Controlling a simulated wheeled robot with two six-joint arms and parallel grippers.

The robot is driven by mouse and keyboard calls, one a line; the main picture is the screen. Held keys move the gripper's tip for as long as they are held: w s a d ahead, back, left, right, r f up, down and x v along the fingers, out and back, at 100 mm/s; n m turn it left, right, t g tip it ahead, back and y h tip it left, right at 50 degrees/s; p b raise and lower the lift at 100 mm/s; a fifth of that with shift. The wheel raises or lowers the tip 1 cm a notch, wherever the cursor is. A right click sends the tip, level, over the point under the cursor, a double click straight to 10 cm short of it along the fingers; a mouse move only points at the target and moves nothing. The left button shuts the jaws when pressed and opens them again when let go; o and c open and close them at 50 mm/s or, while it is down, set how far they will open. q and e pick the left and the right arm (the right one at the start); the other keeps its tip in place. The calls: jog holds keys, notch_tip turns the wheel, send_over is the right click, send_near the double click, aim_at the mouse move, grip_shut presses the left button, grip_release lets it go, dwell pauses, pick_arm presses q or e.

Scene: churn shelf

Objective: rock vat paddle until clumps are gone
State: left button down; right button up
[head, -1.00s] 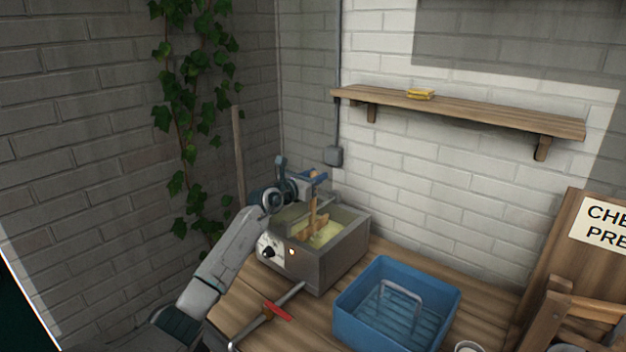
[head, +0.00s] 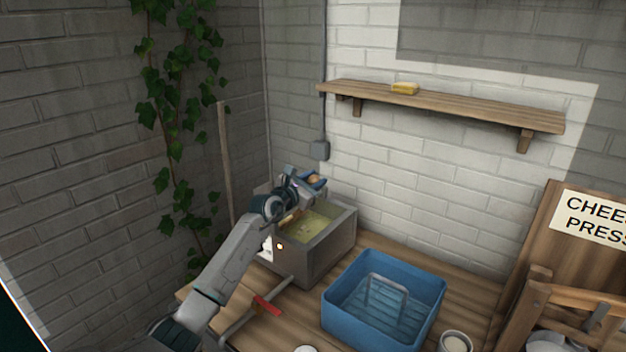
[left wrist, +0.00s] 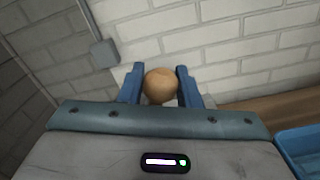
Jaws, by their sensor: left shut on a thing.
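The grey vat (head: 322,256) stands at the back left of the wooden bench, with pale yellow contents (head: 325,227) inside. A few small bits show in it, but I cannot tell clumps clearly. My left gripper (head: 315,180) is above the vat and shut on the wooden paddle's handle. In the left wrist view, the handle's round tan end (left wrist: 161,86) sits between the two blue fingers. A short part of the paddle (head: 291,217) shows at the vat's left side; my gripper and wrist hide the rest. My right gripper is not in view.
A blue tub (head: 345,316) with a metal-handled grid tool (head: 388,292) stands right of the vat. A red-handled bar (head: 266,306) lies in front. A white cup (head: 455,342) and wooden cheese press (head: 545,240) are at right. A shelf (head: 450,105) hangs above.

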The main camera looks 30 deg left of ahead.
pick_arm(q)
jog(key=shift+f, duration=0.1)
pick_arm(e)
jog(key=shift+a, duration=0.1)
pick_arm(q)
jog(key=c, duration=1.2)
grip_release()
jog(key=shift+o, duration=0.5)
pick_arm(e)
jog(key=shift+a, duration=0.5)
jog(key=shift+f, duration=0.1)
